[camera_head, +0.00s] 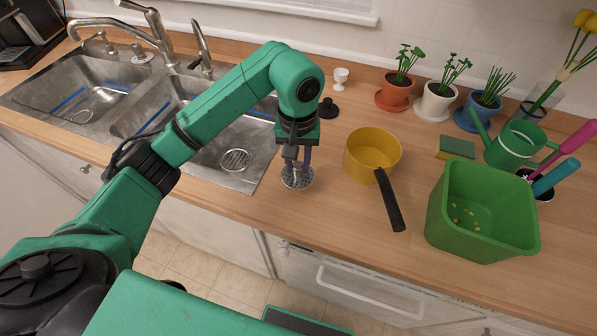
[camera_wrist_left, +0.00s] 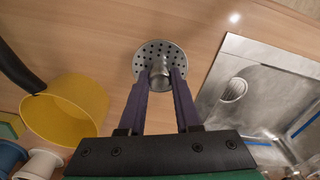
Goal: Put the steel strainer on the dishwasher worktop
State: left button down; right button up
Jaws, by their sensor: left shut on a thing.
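The steel strainer is a small round perforated disc (camera_head: 297,178) with a knob at its centre. It is at the wooden worktop (camera_head: 330,215), right of the sink and left of the yellow pan. My left gripper (camera_head: 298,168) points down over it and is shut on the strainer's knob. In the left wrist view the strainer (camera_wrist_left: 160,50) shows between the purple fingertips (camera_wrist_left: 160,78), its holed disc flat against the wood or just above it; I cannot tell which. My right gripper is not in view.
A yellow pan (camera_head: 368,150) with a black handle stands close to the right. A green bin (camera_head: 480,215), a sponge (camera_head: 456,147) and a watering can (camera_head: 515,146) are farther right. A black stopper (camera_head: 328,108) and white egg cup (camera_head: 341,77) stand behind. The double sink (camera_head: 240,130) is left.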

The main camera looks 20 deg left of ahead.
aim_at(298, 175)
pick_arm(q)
notch_tip(298, 175, down, 4)
jog(key=shift+s+r+p, duration=0.1)
jog(key=shift+p, duration=0.35)
jog(key=shift+f, duration=0.2)
jog(key=c, duration=1)
grip_release()
jog(key=shift+b, duration=0.3)
jog(key=o, duration=0.4)
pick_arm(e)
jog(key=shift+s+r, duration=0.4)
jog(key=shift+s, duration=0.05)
